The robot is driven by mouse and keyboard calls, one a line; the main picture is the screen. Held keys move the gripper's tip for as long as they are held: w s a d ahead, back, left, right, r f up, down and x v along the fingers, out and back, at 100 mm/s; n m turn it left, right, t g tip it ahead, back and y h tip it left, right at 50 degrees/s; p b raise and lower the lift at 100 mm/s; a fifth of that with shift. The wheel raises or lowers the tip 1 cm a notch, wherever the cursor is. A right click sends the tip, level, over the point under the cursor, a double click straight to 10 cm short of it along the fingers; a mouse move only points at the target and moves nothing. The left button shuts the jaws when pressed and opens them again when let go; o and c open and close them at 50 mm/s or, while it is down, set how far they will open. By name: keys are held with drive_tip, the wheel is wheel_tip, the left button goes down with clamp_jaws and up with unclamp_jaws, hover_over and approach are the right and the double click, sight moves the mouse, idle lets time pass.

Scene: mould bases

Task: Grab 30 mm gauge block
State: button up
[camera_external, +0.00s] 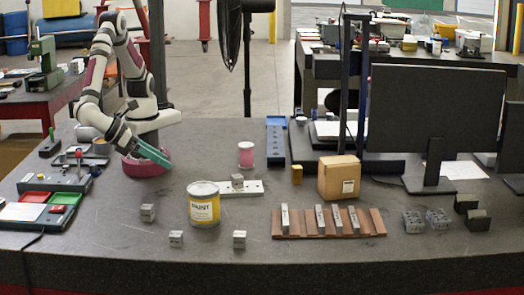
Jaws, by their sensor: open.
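Several grey metal blocks stand on a brown slotted rack (374,222) at the front right of the bench. One block (285,218) is at the rack's left, apart from a group of three (320,218) on the right. Their markings are too small to read, so I cannot tell which is the 30 mm gauge block. Small marked metal cubes stand in front of the paint can, at left (147,213), front (176,239) and right (239,240). Another cube (237,181) sits on a white plate. My gripper (168,160), with teal fingers, is open and empty at the left, far from the rack.
A yellow paint can (204,206) and a cardboard box (339,178) stand between my gripper and the rack's far side. A pink jar (246,155) and a monitor (435,120) are behind. Dark perforated blocks (437,219) lie at right. Bare bench lies along the front.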

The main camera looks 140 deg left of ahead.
sight(173, 233)
drive_tip(key=s+d+f+m+t+h, duration=0.15)
drive_tip(key=d+f+m+t, duration=0.5)
drive_tip(key=d, duration=0.65)
drive_tip(key=shift+g, duration=0.85)
drive_tip(key=x, duration=0.5)
drive_tip(key=f+x, duration=0.1)
drive_tip(key=x, duration=1)
drive_tip(key=shift+s+d+f, duration=0.1)
drive_tip(key=shift+d+f, duration=0.15)
drive_tip(key=shift+f, duration=0.2)
clamp_jaws()
